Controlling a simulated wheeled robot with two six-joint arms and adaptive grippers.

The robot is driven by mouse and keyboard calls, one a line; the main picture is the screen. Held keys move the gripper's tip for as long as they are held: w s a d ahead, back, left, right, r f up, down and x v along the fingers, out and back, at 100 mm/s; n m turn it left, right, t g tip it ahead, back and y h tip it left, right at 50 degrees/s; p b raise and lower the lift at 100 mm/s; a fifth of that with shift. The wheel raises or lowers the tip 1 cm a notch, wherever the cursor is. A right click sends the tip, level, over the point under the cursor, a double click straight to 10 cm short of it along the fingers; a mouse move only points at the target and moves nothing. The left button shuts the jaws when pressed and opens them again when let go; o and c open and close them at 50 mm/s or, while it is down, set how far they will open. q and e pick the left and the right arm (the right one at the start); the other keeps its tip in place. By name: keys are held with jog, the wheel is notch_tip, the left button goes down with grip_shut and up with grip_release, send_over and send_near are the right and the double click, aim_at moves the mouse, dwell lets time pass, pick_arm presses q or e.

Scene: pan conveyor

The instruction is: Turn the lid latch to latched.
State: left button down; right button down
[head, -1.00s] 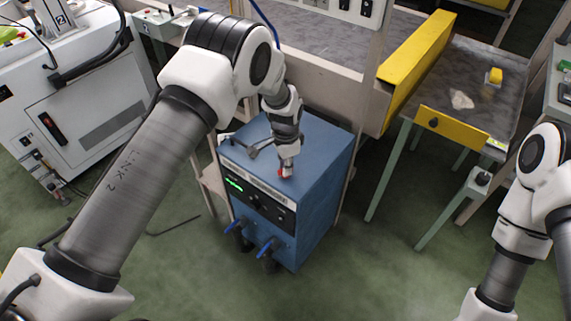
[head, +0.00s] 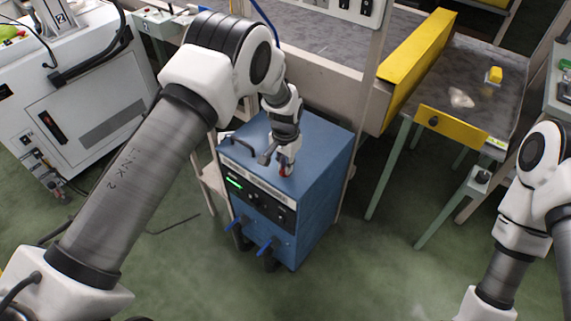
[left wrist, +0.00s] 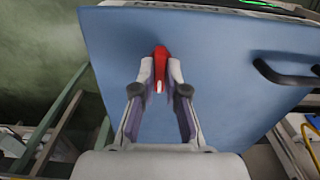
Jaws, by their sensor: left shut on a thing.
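The lid latch is a small red handle (left wrist: 160,58) with a white mark, on the top of the blue cabinet (head: 320,140) near its front edge. In the left wrist view it runs roughly up and down the picture, between the fingertips. My left gripper (left wrist: 160,78) reaches down from above and is shut on the latch. I cannot read any latch marking. My right gripper is out of view.
A black bar handle (left wrist: 288,75) stands on the cabinet top beside the latch. The cabinet front has a green display (head: 234,184), knobs and blue-handled valves (head: 266,246). A conveyor stands behind, with a yellow guard (head: 418,62). Green floor is open in front.

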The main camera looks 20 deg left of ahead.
pick_arm(q)
jog(key=c, duration=1.2)
grip_release()
notch_tip(320, 180, up, 12)
jog(key=shift+f, duration=0.15)
